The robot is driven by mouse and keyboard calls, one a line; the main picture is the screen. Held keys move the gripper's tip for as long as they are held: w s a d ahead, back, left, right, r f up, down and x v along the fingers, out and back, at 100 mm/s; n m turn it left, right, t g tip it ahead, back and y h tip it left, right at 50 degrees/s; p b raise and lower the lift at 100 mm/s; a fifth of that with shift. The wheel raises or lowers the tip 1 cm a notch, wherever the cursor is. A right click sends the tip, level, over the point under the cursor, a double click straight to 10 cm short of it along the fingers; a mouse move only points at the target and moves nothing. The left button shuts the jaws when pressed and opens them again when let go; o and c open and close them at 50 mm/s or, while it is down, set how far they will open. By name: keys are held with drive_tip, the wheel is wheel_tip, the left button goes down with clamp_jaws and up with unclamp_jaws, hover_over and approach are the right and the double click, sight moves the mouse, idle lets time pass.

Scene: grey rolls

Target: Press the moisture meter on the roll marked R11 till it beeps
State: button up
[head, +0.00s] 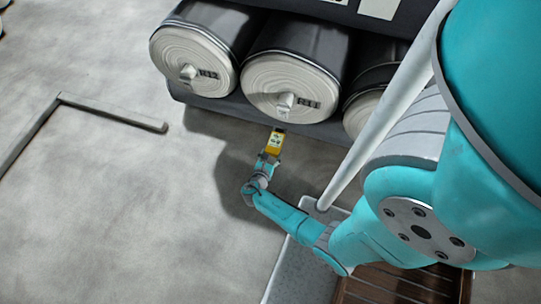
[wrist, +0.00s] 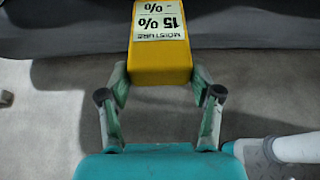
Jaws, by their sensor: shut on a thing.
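The moisture meter (head: 275,142) is a yellow block with a pale label. My gripper (head: 267,158) is shut on it. In the wrist view the meter (wrist: 160,68) sits between the two fingers (wrist: 160,88), and its label reads "MOISTURE 15 %" with a dash before a second %. The roll marked R11 (head: 290,82) is grey with a pale wound end, at the top middle of the head view. The meter is in front of and below its end face, apparently apart from it. The meter's far end is cut off in the wrist view.
A roll (head: 192,58) with a mark that seems to read R12 lies to the left, and another roll (head: 362,112) is partly hidden at right. The rolls rest on a dark rack (head: 215,101). A low grey rail (head: 110,112) lies on the floor at left. The floor between is clear.

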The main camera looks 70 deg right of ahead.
sight(276, 142)
drive_tip(key=shift+w+d, duration=0.2)
drive_tip(key=shift+d, duration=3.35)
drive_tip(key=shift+a, duration=0.1)
drive_tip(key=shift+s+a, duration=0.15)
drive_tip(key=shift+a, duration=1.55)
drive_tip(key=shift+s+a, duration=0.1)
drive_tip(key=shift+a, duration=1.6)
